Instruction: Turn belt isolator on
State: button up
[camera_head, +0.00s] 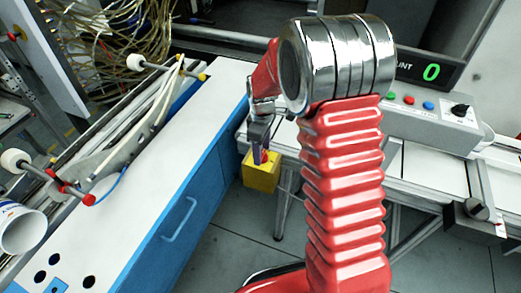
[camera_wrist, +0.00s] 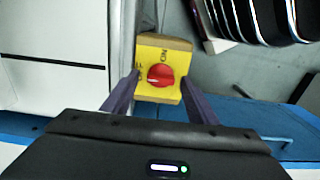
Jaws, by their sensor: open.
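The belt isolator is a yellow box (camera_head: 262,176) with a red rotary knob, on the side of the conveyor bench left of my arm. In the wrist view the yellow face (camera_wrist: 180,50) shows the red knob (camera_wrist: 161,76). An "ON" mark is above the knob, and a less legible mark is at its left. A pale line on the knob points left, towards that mark. My gripper (camera_wrist: 160,80) is open, with one purple finger on each side of the knob. It also shows at the box in the head view (camera_head: 260,152). Contact with the knob cannot be told.
A grey control panel (camera_head: 425,120) with coloured buttons, a black dial and a green "0" counter (camera_head: 430,73) stands at right. A blue-sided, white-topped cabinet (camera_head: 190,165) with a handle is at left. Rollers and cables lie beyond it.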

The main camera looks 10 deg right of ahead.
jog(key=shift+c, duration=0.4)
jog(key=c, duration=0.9)
jog(key=shift+a, duration=0.15)
jog(key=shift+c, duration=0.4)
